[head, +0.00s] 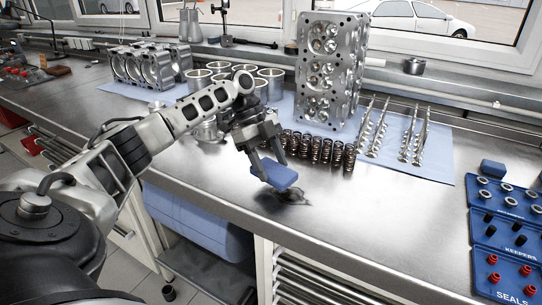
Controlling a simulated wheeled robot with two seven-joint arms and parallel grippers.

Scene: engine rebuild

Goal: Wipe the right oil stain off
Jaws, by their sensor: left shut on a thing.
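In the head view my left gripper (265,160) is shut on a blue block-shaped wiper (275,173), near the front edge of the steel bench. A dark, smeared oil stain (292,194) lies on the bench top just below and to the right of the wiper. The wiper is tilted and partly covers the stain. I cannot tell whether it touches the bench. No other stain is clearly visible. My right gripper is not in view.
Several valve springs (320,150) stand just behind the wiper, with valves (372,130) to their right. A tall cylinder head (328,72) stands behind. The bench between is clear.

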